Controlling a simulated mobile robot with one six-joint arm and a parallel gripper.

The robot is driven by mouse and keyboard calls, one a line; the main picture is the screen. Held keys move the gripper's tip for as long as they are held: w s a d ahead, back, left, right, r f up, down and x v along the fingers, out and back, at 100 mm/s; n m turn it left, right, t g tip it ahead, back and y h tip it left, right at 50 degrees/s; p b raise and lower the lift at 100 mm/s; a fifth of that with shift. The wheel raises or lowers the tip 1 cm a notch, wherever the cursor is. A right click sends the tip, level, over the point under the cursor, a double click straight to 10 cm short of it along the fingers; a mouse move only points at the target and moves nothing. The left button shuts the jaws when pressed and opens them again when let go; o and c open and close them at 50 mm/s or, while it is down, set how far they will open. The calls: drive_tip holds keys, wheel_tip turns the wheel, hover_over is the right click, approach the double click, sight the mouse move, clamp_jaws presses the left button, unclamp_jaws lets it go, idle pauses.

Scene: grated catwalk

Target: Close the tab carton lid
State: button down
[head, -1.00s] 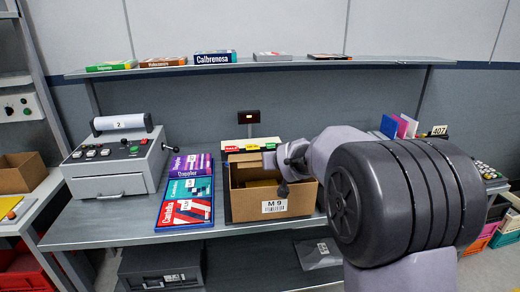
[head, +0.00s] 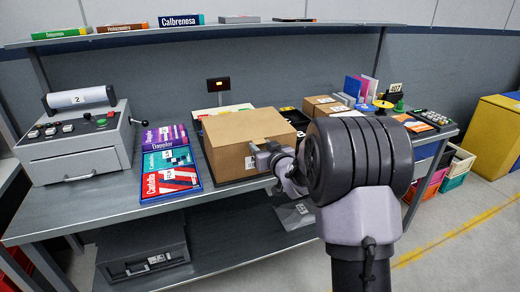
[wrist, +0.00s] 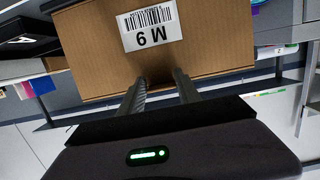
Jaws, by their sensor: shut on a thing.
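The tab carton (head: 229,140) is a brown cardboard box on the grey workbench. Its top lid (head: 242,124) lies flat over the opening, so the inside is hidden. The wrist view shows the carton's labelled face (wrist: 205,55) upside down, with an "M 9" barcode label. My gripper (head: 265,157) is at the carton's front face, near its upper edge. In the wrist view my two fingers (wrist: 158,85) reach that edge beside a small dark notch. They are shut on the lid's front edge or tab; which of the two is not clear.
Several flat game boxes (head: 168,162) lie left of the carton, beside a grey control machine (head: 75,140). A smaller closed carton (head: 322,106) and coloured upright folders (head: 360,88) stand at right behind my arm. A shelf (head: 200,30) runs above. Black trays (head: 293,116) sit behind the carton.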

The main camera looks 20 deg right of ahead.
drive_tip(key=shift+s+f, duration=0.1)
drive_tip(key=shift+f, duration=0.4)
drive_tip(key=c, duration=0.8)
unclamp_jaws()
drive_tip(key=shift+w, duration=0.2)
drive_tip(key=shift+c, duration=0.2)
drive_tip(key=shift+r, duration=0.15)
drive_tip(key=s+r+p, duration=0.1)
drive_tip(key=s+p, duration=0.1)
drive_tip(key=s, duration=0.6)
drive_tip(key=s+r+p, duration=0.2)
drive_tip(key=s, duration=0.7)
drive_tip(key=shift+r, duration=0.25)
drive_tip(key=shift+s, duration=0.1)
